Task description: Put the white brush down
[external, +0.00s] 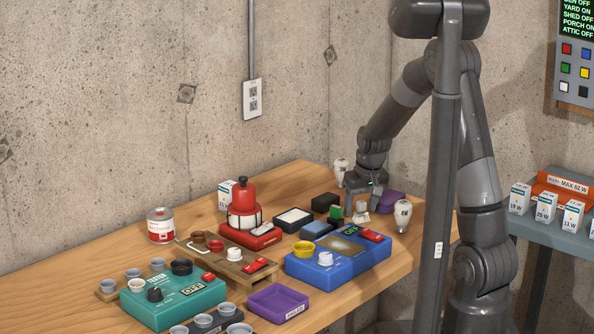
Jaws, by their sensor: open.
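My gripper (362,200) is over the back right part of the wooden table, pointing down, with its jaws open. A small pale whitish piece (360,208) shows right below the fingers; it may be the white brush, but it is too small and partly covered to be sure. I cannot tell whether the fingers touch it. A small green block (335,214) and a black block (325,202) are just left of the gripper.
A purple block (391,202) and a white bulb (403,215) stand right of the gripper, another bulb (341,171) behind it. Bare wood (300,177) shows at the back.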

